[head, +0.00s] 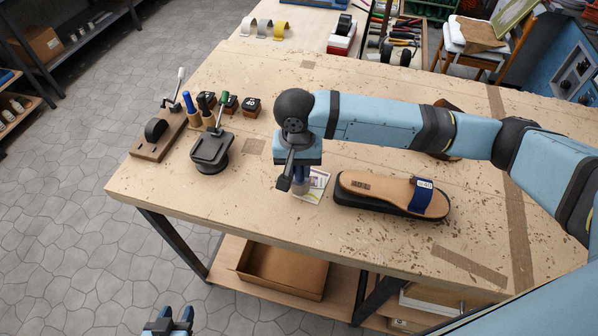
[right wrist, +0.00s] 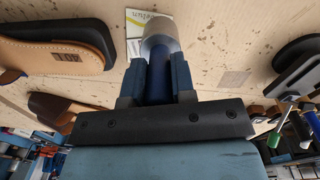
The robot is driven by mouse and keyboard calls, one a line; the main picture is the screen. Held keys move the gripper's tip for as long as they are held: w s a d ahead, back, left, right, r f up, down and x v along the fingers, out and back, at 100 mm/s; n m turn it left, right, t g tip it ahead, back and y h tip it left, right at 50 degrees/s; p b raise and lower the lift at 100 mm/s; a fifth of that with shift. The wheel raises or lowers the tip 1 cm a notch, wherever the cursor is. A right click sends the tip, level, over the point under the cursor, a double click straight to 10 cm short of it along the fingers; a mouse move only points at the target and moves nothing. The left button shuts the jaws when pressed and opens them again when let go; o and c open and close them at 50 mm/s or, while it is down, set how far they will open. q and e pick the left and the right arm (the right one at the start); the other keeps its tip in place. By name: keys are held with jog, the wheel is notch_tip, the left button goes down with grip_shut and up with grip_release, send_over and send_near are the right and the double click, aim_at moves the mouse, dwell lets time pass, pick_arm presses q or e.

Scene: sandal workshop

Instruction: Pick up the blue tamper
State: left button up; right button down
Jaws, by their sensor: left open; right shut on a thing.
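The blue tamper (right wrist: 158,48) has a blue handle and a pale grey cylindrical head. My right gripper (right wrist: 155,82) is shut on its blue handle, with one finger on each side. In the head view the tamper (head: 299,188) is partly hidden under my right gripper (head: 298,172). It stands at or just above a printed card (head: 316,184) on the workbench (head: 275,215); I cannot tell if it touches. My left gripper (head: 169,321) is open and empty, low in front of the bench.
A sandal (head: 385,192) with a blue strap lies right of the tamper. A dark press stand (head: 211,150), a tape dispenser (head: 157,138) and several small handled tools (head: 208,104) stand to the left. The bench front between press and card is clear.

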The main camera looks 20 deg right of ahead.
notch_tip(320, 180, up, 18)
jog(key=c, duration=1.8)
grip_release()
jog(key=shift+f, duration=0.1)
grip_shut()
